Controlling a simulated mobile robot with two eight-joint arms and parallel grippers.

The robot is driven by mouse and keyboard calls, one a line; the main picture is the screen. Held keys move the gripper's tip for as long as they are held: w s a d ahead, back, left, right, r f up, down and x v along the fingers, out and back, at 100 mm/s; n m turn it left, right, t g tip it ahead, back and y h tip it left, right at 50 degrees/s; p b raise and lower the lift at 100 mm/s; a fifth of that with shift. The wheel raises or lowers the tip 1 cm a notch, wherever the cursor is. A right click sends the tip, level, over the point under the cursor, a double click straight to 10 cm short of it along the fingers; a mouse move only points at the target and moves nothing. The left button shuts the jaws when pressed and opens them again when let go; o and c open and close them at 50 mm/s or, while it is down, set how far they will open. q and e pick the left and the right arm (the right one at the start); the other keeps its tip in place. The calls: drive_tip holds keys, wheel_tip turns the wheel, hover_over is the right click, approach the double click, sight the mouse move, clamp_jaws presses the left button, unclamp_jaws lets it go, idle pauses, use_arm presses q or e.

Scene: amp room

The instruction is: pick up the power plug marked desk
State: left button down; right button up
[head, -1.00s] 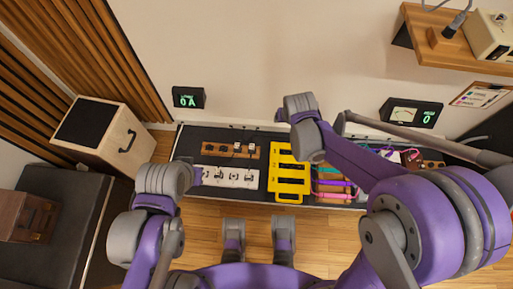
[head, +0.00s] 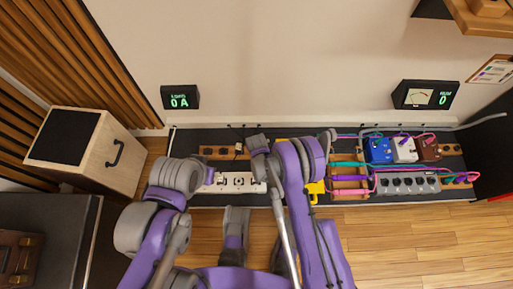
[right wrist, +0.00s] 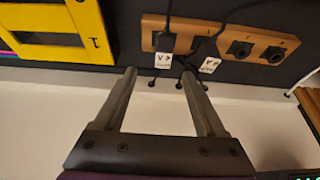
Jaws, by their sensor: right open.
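In the right wrist view a black plug (right wrist: 164,42) with a white tag sits in the wooden socket strip (right wrist: 218,43). A second white tag (right wrist: 210,65) hangs by a black cable beside it. The tag lettering is too small to read for certain, so I cannot tell which is marked desk. My right gripper (right wrist: 158,75) is open and empty, its fingertips just short of the plugs. In the head view the strip (head: 215,152) shows partly behind my right arm, and a plug (head: 238,148) is at its right end. My left gripper's jaws do not show.
A yellow frame (right wrist: 88,25) lies beside the strip. A white power strip (head: 243,187) lies in front of it. Coloured cables and blue, white and brown boxes (head: 379,150) stand to the right. The pale wall is close behind the board.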

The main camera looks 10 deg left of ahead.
drive_tip(key=shift+a+b+x, duration=0.15)
drive_tip(key=shift+b+x, duration=0.45)
drive_tip(key=shift+x, duration=1.65)
drive_tip(key=shift+a+b+x, duration=0.15)
drive_tip(key=shift+b+x, duration=0.4)
drive_tip(key=shift+x, duration=1.65)
drive_tip(key=shift+s, duration=0.1)
clamp_jaws()
